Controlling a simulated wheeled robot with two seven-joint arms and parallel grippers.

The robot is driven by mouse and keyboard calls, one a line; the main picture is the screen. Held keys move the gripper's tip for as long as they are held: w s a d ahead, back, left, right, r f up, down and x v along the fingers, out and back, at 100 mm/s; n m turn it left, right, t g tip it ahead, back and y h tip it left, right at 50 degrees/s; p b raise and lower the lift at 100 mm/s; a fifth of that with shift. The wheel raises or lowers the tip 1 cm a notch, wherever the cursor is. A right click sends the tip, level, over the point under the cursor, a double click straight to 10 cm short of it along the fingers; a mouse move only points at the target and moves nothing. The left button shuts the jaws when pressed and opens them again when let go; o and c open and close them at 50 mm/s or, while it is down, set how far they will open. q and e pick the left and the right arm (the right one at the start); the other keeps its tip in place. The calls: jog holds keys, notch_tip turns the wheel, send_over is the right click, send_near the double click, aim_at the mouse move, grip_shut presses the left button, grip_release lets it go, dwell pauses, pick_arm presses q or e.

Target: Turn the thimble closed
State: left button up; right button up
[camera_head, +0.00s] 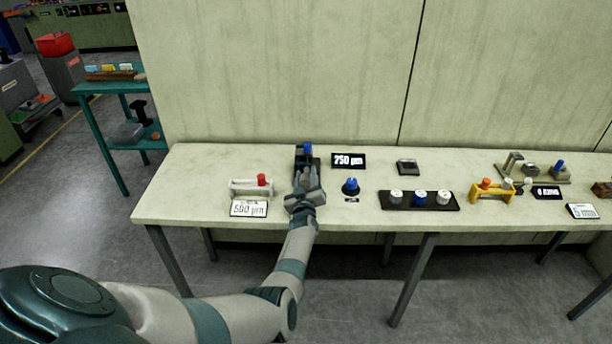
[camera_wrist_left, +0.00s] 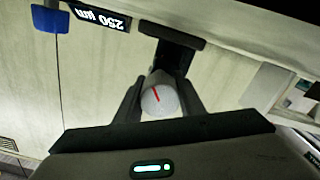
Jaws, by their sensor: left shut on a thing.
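My left gripper (camera_head: 306,182) reaches over the table to a dark fixture (camera_head: 304,160) with a blue knob (camera_head: 308,148) on top. In the left wrist view, my left gripper (camera_wrist_left: 160,92) is shut on a round pale thimble (camera_wrist_left: 160,100), with one dark finger on each side. The thimble's end faces the camera and carries a slanted red line. The dark body of the fixture (camera_wrist_left: 174,57) shows behind it. In the head view the gripper hides the thimble. My right gripper is in neither view.
A black sign (camera_head: 348,160) reading 250 µm stands right of the fixture. A white fixture with a red knob (camera_head: 261,180) and a 500 µm card (camera_head: 249,208) stand at left. A blue knob on a base (camera_head: 350,186) and a black tray (camera_head: 420,207) lie to the right.

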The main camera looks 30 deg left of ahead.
pick_arm(q)
jog(key=shift+f+m, duration=0.1)
jog(key=shift+m, duration=0.5)
jog(key=o, duration=1)
jog(key=shift+o, duration=0.2)
